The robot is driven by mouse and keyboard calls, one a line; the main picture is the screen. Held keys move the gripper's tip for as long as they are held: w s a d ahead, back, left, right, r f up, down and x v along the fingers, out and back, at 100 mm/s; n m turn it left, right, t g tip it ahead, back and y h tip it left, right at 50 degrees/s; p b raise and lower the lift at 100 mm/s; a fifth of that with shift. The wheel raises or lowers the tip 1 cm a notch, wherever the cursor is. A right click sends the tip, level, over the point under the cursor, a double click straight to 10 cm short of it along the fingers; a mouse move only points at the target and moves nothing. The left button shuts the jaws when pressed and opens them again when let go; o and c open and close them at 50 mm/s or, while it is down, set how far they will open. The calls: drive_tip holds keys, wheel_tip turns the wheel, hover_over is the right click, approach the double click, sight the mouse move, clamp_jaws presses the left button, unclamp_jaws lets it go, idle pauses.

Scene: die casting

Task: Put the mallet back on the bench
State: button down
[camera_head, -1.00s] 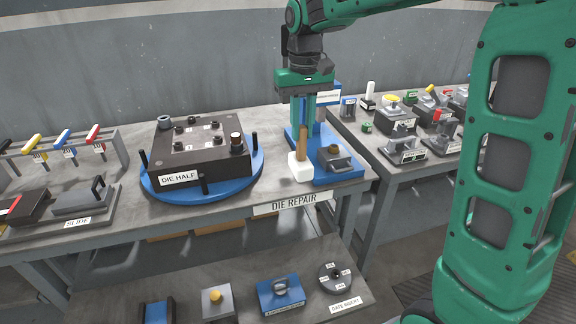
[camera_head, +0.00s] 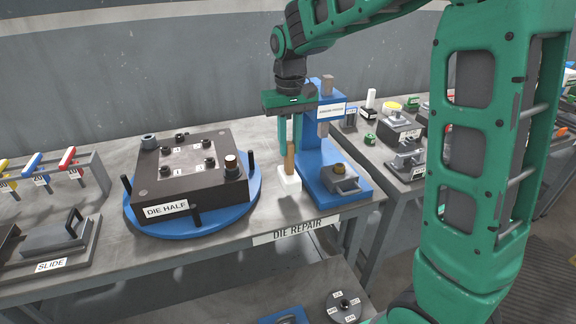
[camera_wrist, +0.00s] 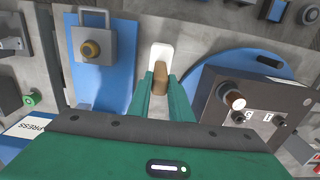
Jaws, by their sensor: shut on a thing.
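The mallet has a white head (camera_head: 289,179) and a brown wooden handle (camera_head: 291,156). It is upright, head down, between the die half and the blue press. My gripper (camera_head: 290,144) is above it, shut on the handle. In the wrist view the handle (camera_wrist: 160,80) is between the fingers and the white head (camera_wrist: 161,52) shows beyond them. The head is at or just above the top of the bench (camera_head: 232,232) labelled DIE REPAIR; I cannot tell whether it touches.
The die half (camera_head: 165,185) on its blue round base (camera_head: 150,222) is left of the mallet. The blue press (camera_head: 335,170) is close on the right. A slide (camera_head: 55,235) and coloured-handled tools (camera_head: 35,163) are further left. Bare bench lies in front of the mallet.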

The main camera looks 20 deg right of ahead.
sight(290, 159)
drive_tip(key=shift+f, duration=2.6)
drive_tip(key=c, duration=1.6)
unclamp_jaws()
wheel_tip(290, 159, up, 12)
drive_tip(key=shift+r, duration=0.1)
drive_tip(key=s+d+f+m, duration=0.2)
drive_tip(key=s+d, duration=0.4)
drive_tip(key=s, duration=0.4)
drive_tip(key=s+d+f+m, duration=0.2)
drive_tip(key=s+d+f, duration=0.2)
drive_tip(key=s, duration=0.7)
drive_tip(key=s+d+f+m, duration=0.2)
drive_tip(key=s+d, duration=0.5)
drive_tip(key=s, duration=0.4)
drive_tip(key=shift+s+d+f, duration=0.25)
drive_tip(key=shift+d+f, duration=0.05)
drive_tip(key=shift+f, duration=0.4)
